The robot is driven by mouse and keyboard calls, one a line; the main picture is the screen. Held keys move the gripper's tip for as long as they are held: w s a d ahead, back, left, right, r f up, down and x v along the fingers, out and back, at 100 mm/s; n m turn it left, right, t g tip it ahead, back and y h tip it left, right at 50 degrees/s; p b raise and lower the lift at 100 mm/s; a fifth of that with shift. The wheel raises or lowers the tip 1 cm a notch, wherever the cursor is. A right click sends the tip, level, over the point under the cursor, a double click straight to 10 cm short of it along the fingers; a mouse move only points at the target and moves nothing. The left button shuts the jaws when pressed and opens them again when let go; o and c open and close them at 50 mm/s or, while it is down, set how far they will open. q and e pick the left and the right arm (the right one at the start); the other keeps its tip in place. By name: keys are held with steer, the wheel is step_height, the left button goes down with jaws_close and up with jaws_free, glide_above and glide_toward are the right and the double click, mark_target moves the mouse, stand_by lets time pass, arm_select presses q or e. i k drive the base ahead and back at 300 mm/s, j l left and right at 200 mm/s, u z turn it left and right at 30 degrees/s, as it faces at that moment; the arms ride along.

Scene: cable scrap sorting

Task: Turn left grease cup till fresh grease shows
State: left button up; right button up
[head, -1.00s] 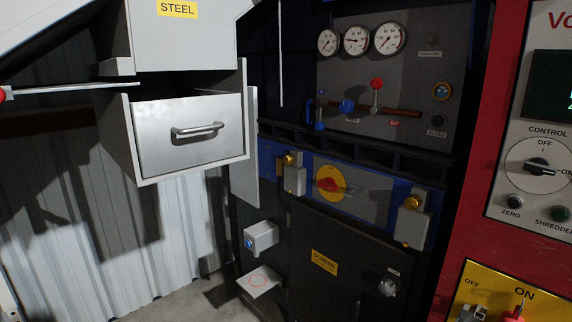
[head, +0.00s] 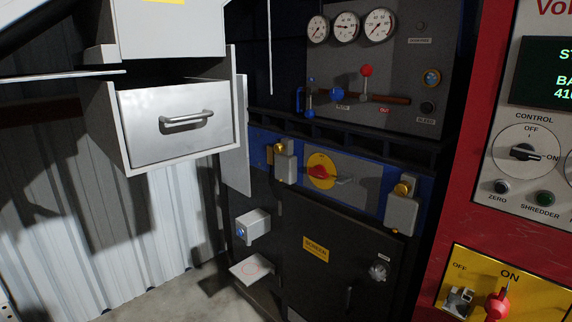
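Two brass grease cups sit on the blue band of the dark machine, each by a grey block. The left grease cup (head: 279,148) is at the band's left end, above its grey block (head: 286,167). The right one (head: 402,189) is at the right end above a similar block (head: 400,213). Both are small, and I cannot make out any grease at either. Neither of my grippers is in the head view.
A red rotary switch on a yellow disc (head: 321,171) lies between the cups. A steel drawer (head: 172,124) juts out at left. Below are a small grey box (head: 253,225) and a plate (head: 251,268). A red control cabinet (head: 459,190) stands at right.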

mark_target(280, 148)
steer(key=i+j+z, duration=0.1)
steer(key=z, duration=0.35)
steer(key=j+z, duration=0.1)
steer(key=z, duration=0.35)
steer(key=i+j+z, duration=0.1)
steer(key=z, duration=0.4)
steer(key=j+z, duration=0.25)
steer(key=z, duration=0.2)
steer(key=j+z, duration=0.15)
steer(key=z, duration=0.3)
steer(key=j+z, duration=0.25)
steer(key=z, duration=0.25)
steer(key=i+j+z, duration=0.1)
steer(key=j+z, duration=0.25)
steer(key=z, duration=0.15)
steer(key=j+z, duration=0.25)
steer(key=z, duration=0.25)
steer(key=i+j+u, duration=0.1)
steer(key=j+u, duration=0.2)
steer(key=j, duration=0.25)
steer(key=u, duration=0.45)
steer(key=j+u, duration=0.1)
steer(key=u, duration=0.35)
steer(key=i+u, duration=0.1)
steer(key=u, duration=0.75)
